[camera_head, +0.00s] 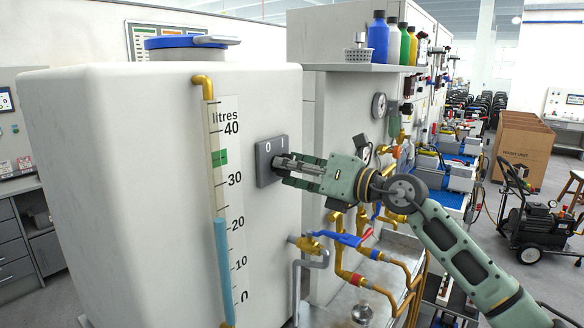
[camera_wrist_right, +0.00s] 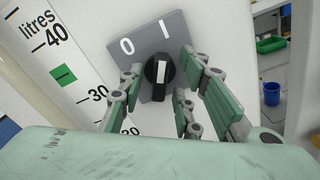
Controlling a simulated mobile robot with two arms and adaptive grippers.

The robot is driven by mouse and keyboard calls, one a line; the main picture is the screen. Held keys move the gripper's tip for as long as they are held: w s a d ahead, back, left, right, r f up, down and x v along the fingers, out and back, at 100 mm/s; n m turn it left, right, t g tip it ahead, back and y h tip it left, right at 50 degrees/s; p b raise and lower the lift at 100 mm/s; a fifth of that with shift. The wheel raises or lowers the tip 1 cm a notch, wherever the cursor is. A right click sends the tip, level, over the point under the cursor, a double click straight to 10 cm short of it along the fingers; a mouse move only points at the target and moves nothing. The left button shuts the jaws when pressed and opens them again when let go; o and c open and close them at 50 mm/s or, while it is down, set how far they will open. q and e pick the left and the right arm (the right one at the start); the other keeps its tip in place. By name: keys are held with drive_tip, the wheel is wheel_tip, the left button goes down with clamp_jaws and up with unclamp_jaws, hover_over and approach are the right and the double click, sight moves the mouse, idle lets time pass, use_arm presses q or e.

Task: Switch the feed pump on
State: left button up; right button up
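The feed pump switch is a grey plate (camera_head: 265,151) marked 0 and I on the side of the white tank (camera_head: 130,190). In the right wrist view its black knob (camera_wrist_right: 156,84) has a white pointer line that is near upright, turned more toward the I than the 0. My right gripper (camera_head: 284,164) is at the switch and partly covers it in the head view. In the right wrist view its fingers (camera_wrist_right: 157,98) stand apart on either side of the knob, with gaps visible, so it is open. My left gripper is not in view.
A level tube (camera_head: 223,270) beside the litres scale shows blue up to about 20; a green mark (camera_head: 219,158) sits above 30. Brass pipes and a blue-handled valve (camera_head: 343,238) are below my right arm. A shelf with bottles (camera_head: 378,38) is above.

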drive_tip(key=v, duration=1.2)
